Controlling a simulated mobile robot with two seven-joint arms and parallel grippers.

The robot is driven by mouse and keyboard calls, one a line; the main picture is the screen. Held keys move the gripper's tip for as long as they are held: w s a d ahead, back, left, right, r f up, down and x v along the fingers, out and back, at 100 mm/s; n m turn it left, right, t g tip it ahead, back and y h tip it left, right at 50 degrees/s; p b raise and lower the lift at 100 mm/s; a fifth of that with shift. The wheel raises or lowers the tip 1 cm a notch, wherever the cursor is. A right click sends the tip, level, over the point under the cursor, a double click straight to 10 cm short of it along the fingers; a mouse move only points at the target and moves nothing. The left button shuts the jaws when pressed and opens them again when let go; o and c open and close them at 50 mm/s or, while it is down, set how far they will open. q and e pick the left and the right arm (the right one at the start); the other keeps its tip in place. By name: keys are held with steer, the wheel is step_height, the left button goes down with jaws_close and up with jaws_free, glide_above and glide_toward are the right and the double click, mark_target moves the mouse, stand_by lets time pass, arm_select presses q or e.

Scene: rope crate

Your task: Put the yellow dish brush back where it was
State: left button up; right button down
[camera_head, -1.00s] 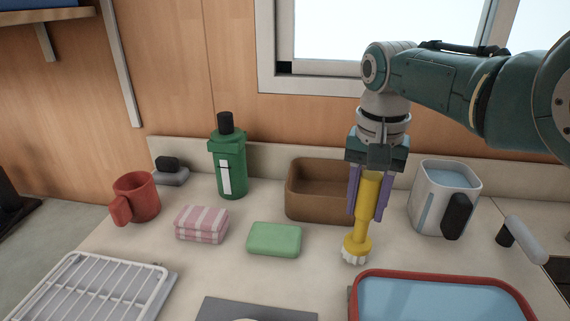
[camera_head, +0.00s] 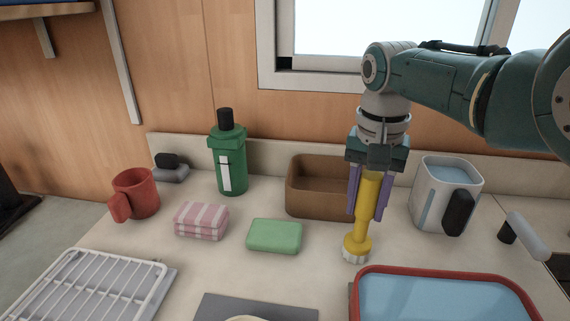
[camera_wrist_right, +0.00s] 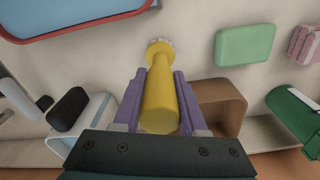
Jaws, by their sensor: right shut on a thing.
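The yellow dish brush (camera_head: 364,215) is held upright in my right gripper (camera_head: 368,205), between its purple fingers, with its white bristles at the bottom, at or just above the counter. In the right wrist view the brush (camera_wrist_right: 160,95) lies between the fingers of the gripper (camera_wrist_right: 158,95), its head pointing away. An open brown box (camera_head: 312,205) stands behind and left of the brush, and it also shows in the right wrist view (camera_wrist_right: 222,97). My left gripper is not in view.
A red-rimmed blue basin (camera_head: 440,275) lies in front. A green sponge (camera_head: 274,236), striped cloth (camera_head: 201,221), green bottle (camera_head: 231,170) and red mug (camera_head: 140,190) stand left. A white jug (camera_head: 430,195) stands right. A dish rack (camera_head: 90,285) is front left.

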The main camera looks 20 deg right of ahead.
mark_target(371, 175)
steer(key=shift+f, duration=0.1)
steer(key=shift+c, duration=1.9)
jaws_free()
step_height(371, 175, up, 9)
steer(key=p, duration=0.3)
steer(key=shift+a, duration=0.1)
steer(key=shift+s+r, duration=0.15)
steer(key=shift+r, duration=0.4)
